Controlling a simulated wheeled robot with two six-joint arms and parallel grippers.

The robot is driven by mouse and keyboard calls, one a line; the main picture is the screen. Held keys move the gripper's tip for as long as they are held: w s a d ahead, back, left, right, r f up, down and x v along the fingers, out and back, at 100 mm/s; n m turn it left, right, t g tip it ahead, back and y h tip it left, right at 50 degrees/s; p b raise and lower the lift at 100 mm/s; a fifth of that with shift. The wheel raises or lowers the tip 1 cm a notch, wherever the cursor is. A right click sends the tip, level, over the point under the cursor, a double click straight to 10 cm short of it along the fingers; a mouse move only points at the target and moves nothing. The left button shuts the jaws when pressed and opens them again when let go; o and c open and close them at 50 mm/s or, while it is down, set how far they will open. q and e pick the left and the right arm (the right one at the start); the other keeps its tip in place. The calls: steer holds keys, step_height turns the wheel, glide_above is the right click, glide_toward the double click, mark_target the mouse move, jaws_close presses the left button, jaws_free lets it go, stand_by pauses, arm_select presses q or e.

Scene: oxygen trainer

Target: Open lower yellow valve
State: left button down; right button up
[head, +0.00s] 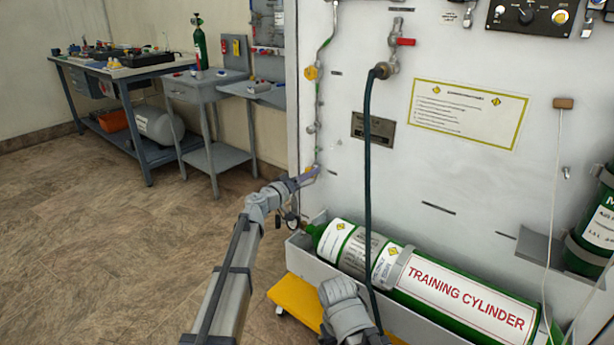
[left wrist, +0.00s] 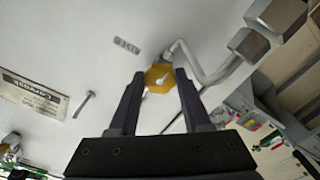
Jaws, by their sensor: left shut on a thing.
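The lower yellow valve (head: 309,168) is on the pipe at the left edge of the white panel, mostly hidden by my left gripper in the head view. In the left wrist view the yellow knob (left wrist: 157,76) sits between the fingertips. My left gripper (head: 307,177) reaches it from the front left and is shut on it. The fingers also show in the left wrist view (left wrist: 160,84), one on each side of the knob. A grey part of my right arm shows at the bottom; its gripper is out of sight.
The upper yellow valve (head: 311,73) is higher on the same pipe. A red-handled valve (head: 405,42) feeds a dark hose (head: 367,150) hanging down the panel. The green training cylinder (head: 420,275) lies in a grey tray below. Workbenches stand back left; the floor at left is clear.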

arm_select(q)
steer(key=shift+c, duration=1.8)
jaws_free()
steer(key=v, duration=0.7)
steer(key=shift+s+a, duration=0.25)
steer(key=shift+s, duration=0.05)
steer(key=shift+w, duration=0.1)
steer(key=w+d+m, duration=0.1)
steer(key=w+d, duration=0.3)
steer(key=w, duration=0.2)
steer(key=shift+d, duration=0.3)
